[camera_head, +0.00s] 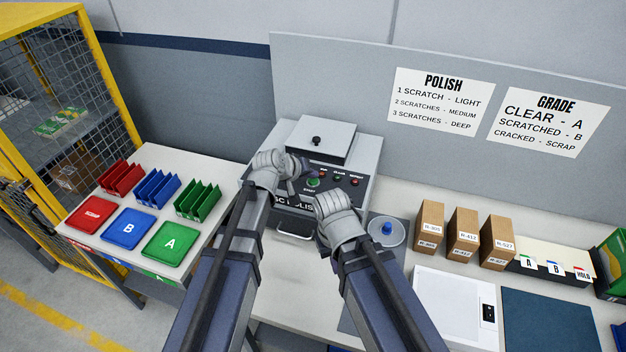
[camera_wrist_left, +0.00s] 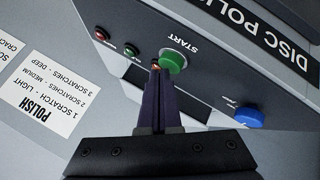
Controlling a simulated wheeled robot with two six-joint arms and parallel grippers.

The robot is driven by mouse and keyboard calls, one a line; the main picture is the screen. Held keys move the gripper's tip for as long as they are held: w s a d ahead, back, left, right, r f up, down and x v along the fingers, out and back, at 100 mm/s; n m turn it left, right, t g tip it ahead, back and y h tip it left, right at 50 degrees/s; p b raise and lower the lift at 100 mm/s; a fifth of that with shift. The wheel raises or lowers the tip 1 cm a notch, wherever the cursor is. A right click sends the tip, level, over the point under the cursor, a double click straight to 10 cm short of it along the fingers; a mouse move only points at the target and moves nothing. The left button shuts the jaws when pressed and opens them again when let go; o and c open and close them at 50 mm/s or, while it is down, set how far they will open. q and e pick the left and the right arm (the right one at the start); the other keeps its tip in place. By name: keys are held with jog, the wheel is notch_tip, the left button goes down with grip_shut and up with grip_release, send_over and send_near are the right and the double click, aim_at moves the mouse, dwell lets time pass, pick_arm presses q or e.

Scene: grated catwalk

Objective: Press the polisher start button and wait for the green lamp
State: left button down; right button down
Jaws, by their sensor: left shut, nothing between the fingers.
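The disc polisher (camera_head: 362,158) is a grey box with a dark front panel against the back wall. Its green START button (camera_head: 313,182) shows beside my left gripper (camera_head: 292,188), and larger in the left wrist view (camera_wrist_left: 173,61). My left gripper (camera_wrist_left: 155,72) is shut and empty, its tips right by the button; I cannot tell if they touch it. A green lamp (camera_wrist_left: 131,50) sits between a red lamp (camera_wrist_left: 102,34) and an orange one (camera_wrist_left: 155,68); the green looks dark. My right gripper (camera_head: 318,200) is right of the button, its fingers unclear.
A blue button (camera_wrist_left: 249,118) is also on the panel. Left are red, blue and green trays (camera_head: 128,229) and racks. Right are a round dish with a blue knob (camera_head: 387,229), cardboard boxes (camera_head: 463,234) and a white scale (camera_head: 450,305).

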aim_at(311, 182)
pick_arm(q)
jog(key=shift+f+b, duration=0.65)
jog(key=shift+f, duration=0.05)
dwell(0.5)
jog(key=shift+r, duration=0.15)
jog(key=shift+r+p, duration=1.15)
jog(key=shift+p, duration=0.1)
notch_tip(311, 182, up, 5)
jog(key=p, duration=0.5)
dwell(0.4)
